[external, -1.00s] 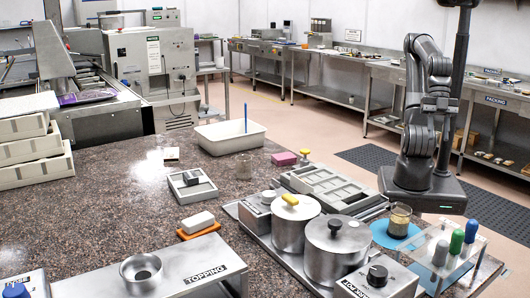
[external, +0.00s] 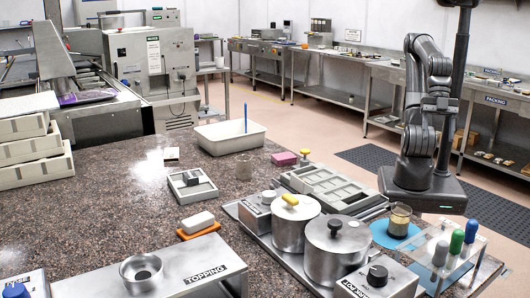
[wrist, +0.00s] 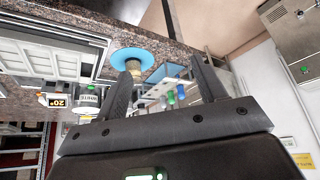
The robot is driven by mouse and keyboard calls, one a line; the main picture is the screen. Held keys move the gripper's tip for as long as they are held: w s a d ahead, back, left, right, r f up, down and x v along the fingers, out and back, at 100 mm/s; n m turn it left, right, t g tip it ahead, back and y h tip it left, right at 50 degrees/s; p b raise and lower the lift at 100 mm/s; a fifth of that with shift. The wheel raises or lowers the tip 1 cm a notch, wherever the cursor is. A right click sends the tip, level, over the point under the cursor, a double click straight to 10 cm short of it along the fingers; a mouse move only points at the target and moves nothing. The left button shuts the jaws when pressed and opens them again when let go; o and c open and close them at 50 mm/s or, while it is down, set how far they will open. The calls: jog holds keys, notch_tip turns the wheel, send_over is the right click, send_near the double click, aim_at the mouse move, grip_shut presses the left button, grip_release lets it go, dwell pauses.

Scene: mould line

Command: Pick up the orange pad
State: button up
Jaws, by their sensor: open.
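The orange pad (external: 203,233) lies flat on the speckled stone worktop in the external view, behind the TOPPING stand. A white rounded block (external: 197,222) sits on top of it and hides most of its surface. The orange pad does not show in the wrist view. My gripper (wrist: 165,60) is open and empty in the wrist view, with two dark fingers spread apart. My arm is folded upright at the far right side of the worktop, well away from the pad; the gripper cannot be made out clearly in the external view.
The TOPPING stand (external: 208,274) with a metal bowl is close in front of the pad. Lidded pots (external: 336,255) stand to its right. A grey tray (external: 203,191) lies behind it. A blue round mat (wrist: 126,54) shows beyond my fingers. Worktop left of the pad is clear.

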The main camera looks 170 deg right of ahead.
jog(key=w+d+r+m, duration=0.1)
jog(key=w+d+r, duration=0.15)
jog(key=w, duration=0.25)
jog(key=w+d+r+h, duration=0.1)
jog(key=w+d, duration=0.2)
jog(key=w, duration=0.1)
jog(key=w+d+r+m, duration=0.1)
jog(key=w+d+r, duration=0.15)
jog(key=w, duration=0.25)
jog(key=m+g+h, duration=0.2)
jog(key=m+h, duration=0.2)
jog(key=m, duration=0.1)
send_over(199, 218)
jog(key=s+a, duration=0.5)
notch_tip(199, 218, down, 14)
jog(key=x, duration=0.5)
jog(key=shift+w+d+f, duration=0.1)
jog(key=shift+w+f, duration=0.15)
jog(key=shift+f, duration=0.05)
jog(key=shift+w+r+x, duration=0.1)
jog(key=shift+w+x, duration=0.1)
jog(key=shift+x, duration=0.65)
jog(key=shift+w+r+x, duration=0.1)
jog(key=shift+w+x, duration=0.05)
jog(key=shift+x, duration=0.75)
jog(key=shift+w+x, duration=0.2)
jog(key=shift+x, duration=0.65)
jog(key=shift+d, duration=0.1)
jog(key=c, duration=1.1)
